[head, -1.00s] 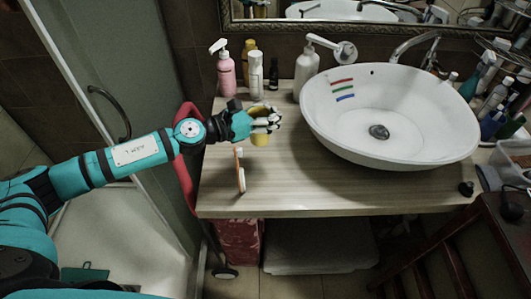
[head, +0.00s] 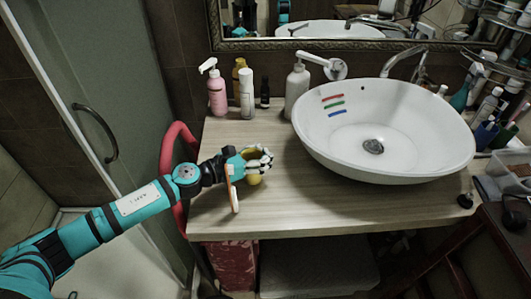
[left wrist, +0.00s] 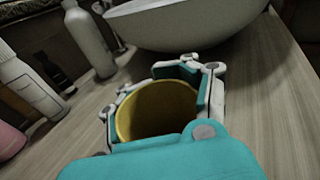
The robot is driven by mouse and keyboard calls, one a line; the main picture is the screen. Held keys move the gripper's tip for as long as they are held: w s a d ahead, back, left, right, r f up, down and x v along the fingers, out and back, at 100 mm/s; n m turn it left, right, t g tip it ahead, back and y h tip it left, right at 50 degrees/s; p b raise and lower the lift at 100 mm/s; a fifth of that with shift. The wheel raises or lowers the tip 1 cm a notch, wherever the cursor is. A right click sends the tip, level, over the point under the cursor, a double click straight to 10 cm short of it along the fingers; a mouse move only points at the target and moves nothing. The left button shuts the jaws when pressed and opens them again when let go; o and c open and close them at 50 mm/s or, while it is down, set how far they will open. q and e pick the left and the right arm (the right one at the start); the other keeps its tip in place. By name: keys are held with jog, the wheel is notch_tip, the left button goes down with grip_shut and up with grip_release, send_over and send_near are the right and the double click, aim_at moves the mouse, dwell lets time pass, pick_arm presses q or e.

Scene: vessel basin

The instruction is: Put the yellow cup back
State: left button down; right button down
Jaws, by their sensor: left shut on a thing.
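The yellow cup (head: 254,180) is mostly hidden behind the fingers of my left gripper (head: 258,163) in the head view. My left gripper is shut on the cup, over the left part of the wooden counter (head: 340,212). In the left wrist view the cup's open mouth (left wrist: 158,108) shows between the fingers (left wrist: 164,100), and no contents can be made out. I cannot tell whether the cup's base touches the counter. My right gripper is not in view.
A white basin (head: 420,150) fills the counter's right side. An upright orange-and-white item (head: 234,198) stands close to my left gripper. A pink pump bottle (head: 217,95), a white bottle (head: 247,95) and a white pump bottle (head: 297,90) line the back.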

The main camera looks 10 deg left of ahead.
pick_arm(q)
jog(key=c, duration=0.6)
grip_release()
jog(key=shift+a+r+p, duration=0.1)
jog(key=shift+r+p, duration=0.15)
jog(key=shift+p, duration=0.15)
jog(key=b+v, duration=0.1)
jog(key=v, duration=0.2)
jog(key=b+v, duration=0.2)
jog(key=v, duration=0.2)
jog(key=b+v, duration=0.1)
jog(key=v, duration=0.2)
jog(key=shift+s+a+f, duration=0.2)
jog(key=shift+s+a, duration=0.1)
jog(key=shift+s, duration=0.05)
jog(key=shift+s+a+r+b, duration=0.25)
jog(key=shift+s+a+b, duration=0.1)
